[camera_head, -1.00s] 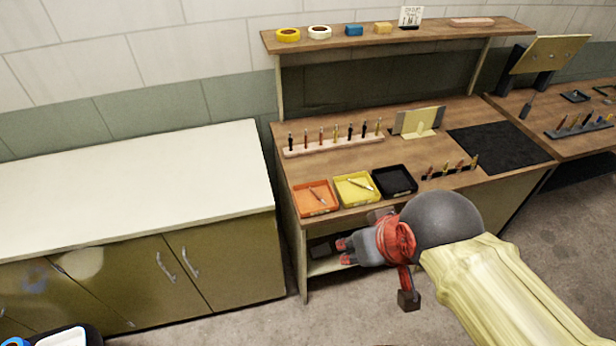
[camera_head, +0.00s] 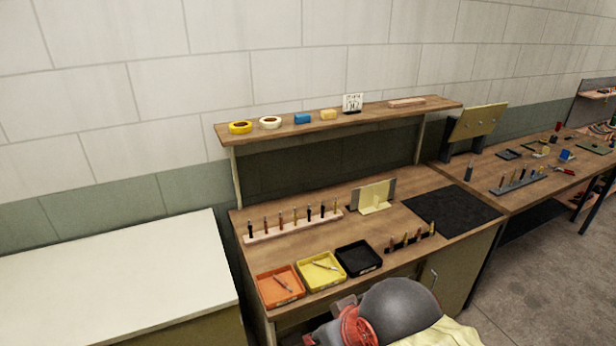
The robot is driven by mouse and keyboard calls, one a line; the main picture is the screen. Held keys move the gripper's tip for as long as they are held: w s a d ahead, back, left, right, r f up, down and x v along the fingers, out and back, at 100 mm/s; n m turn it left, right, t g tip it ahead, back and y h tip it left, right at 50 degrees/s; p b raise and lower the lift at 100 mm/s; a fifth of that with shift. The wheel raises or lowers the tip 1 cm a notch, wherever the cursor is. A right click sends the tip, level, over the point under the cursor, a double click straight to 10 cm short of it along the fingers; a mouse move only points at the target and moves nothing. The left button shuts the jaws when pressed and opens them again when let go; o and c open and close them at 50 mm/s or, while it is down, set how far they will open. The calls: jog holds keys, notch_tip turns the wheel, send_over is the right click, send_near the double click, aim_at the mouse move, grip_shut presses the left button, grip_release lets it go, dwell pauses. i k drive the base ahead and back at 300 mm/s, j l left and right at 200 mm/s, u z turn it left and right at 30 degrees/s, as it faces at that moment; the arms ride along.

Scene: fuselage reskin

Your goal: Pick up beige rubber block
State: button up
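A small beige-yellow block (camera_head: 328,114), which looks like the beige rubber block, rests on the raised wooden shelf (camera_head: 225,131). It stands between a blue block (camera_head: 302,118) and a small white sign (camera_head: 352,103). My arm is at the bottom edge of the picture, in front of the workbench and well below the shelf. Its red wrist part shows, with only a sliver of my gripper's grey body (camera_head: 317,337) beside it. The fingers are cut off by the frame, so their opening is hidden. The block is clear of my gripper.
The shelf also holds yellow tape (camera_head: 240,127), white tape (camera_head: 270,122) and a flat pinkish bar (camera_head: 407,102). Below are a tool rack (camera_head: 295,226), an orange tray (camera_head: 267,296), a yellow tray (camera_head: 334,283) and a black tray (camera_head: 352,247). A white-topped cabinet (camera_head: 110,280) stands left.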

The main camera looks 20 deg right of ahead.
aim_at(329, 114)
jog(key=u, duration=3.85)
jog(key=z, duration=4.55)
jog(key=i+l+z, duration=0.1)
jog(key=i+l, duration=0.4)
jog(key=i, duration=0.2)
